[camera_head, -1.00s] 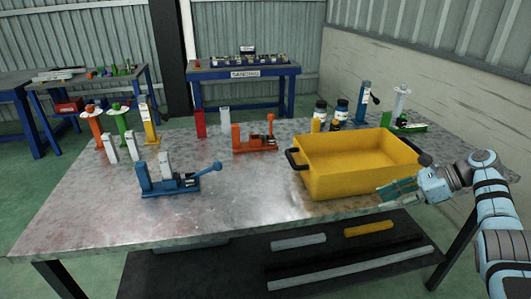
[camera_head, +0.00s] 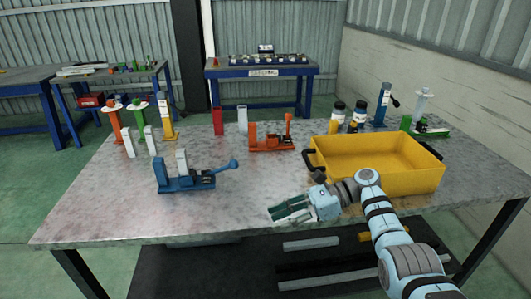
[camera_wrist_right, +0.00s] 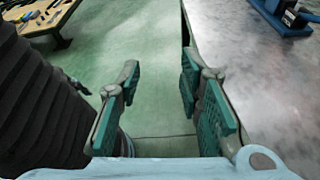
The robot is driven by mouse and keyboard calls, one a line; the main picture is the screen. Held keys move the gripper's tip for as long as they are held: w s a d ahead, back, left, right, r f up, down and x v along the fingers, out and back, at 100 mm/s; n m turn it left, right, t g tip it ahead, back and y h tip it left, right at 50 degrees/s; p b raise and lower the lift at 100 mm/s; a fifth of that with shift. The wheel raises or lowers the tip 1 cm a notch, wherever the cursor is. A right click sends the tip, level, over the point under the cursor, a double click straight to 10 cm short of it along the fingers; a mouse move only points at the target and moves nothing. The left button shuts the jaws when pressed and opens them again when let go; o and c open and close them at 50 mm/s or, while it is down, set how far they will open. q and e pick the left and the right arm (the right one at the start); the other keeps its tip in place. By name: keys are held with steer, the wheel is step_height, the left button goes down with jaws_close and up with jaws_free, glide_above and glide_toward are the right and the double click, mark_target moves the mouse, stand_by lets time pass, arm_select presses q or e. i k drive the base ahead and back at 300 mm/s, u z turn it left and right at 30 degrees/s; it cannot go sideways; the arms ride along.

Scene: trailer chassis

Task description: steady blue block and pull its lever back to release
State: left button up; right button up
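The blue block (camera_head: 184,184) is a blue fixture with upright posts on the left half of the metal table. Part of a blue fixture (camera_wrist_right: 283,17) shows at the top right of the right wrist view, cut off by the edge. My right gripper (camera_head: 274,214) is near the table's front edge, to the right of the blue block and apart from it. In the wrist view its green-padded fingers (camera_wrist_right: 165,95) are spread with nothing between them. My left gripper is not in view.
A yellow bin (camera_head: 378,180) stands on the right behind my right arm. An orange fixture (camera_head: 270,146) sits behind the blue block. Several posts and bottles stand along the back of the table (camera_head: 110,210). The front left tabletop is clear.

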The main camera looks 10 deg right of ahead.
mark_target(233, 164)
steer(key=z, duration=0.05)
steer(key=i, duration=1)
steer(key=u, duration=0.05)
